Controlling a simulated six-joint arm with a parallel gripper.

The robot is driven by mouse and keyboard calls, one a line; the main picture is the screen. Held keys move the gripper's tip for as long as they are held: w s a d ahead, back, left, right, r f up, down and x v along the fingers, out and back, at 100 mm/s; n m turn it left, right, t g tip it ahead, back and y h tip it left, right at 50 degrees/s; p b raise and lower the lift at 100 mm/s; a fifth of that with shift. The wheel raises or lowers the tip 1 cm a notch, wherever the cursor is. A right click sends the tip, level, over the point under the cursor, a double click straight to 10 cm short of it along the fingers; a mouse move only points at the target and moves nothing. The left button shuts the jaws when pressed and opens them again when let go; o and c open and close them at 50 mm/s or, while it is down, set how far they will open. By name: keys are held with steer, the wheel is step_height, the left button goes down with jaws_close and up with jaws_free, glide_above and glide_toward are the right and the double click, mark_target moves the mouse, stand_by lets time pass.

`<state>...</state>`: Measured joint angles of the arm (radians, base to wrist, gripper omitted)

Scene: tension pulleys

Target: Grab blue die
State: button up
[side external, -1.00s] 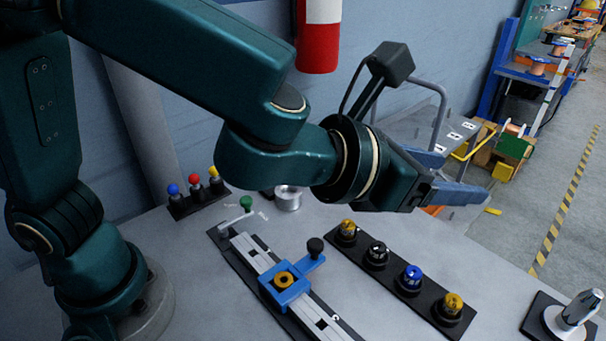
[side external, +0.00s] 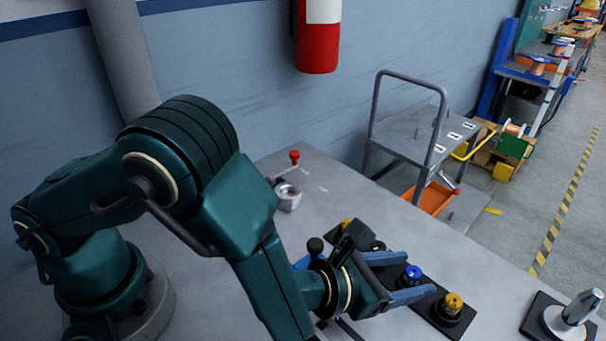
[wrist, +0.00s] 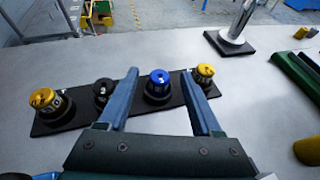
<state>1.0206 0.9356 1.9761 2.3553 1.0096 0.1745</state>
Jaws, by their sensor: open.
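The blue die (side external: 413,272) sits on a dark round holder in a black strip on the table. It also shows in the wrist view (wrist: 158,84), between my two blue fingers in the picture. My gripper (side external: 418,274) is open and empty, with its fingers spread and pointing toward the strip. I cannot tell how far the fingertips are above or short of the die. In the side view the nearer finger covers part of the blue die's holder.
On the same black strip (wrist: 68,126) stand a yellow die (wrist: 44,98), a black die (wrist: 103,88) and another yellow die (wrist: 205,71). A metal post on a black base (side external: 565,322) stands to the right.

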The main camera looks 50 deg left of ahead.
mark_target(420, 271)
steer(key=shift+x, duration=2.45)
steer(key=shift+f, duration=0.1)
jaws_close()
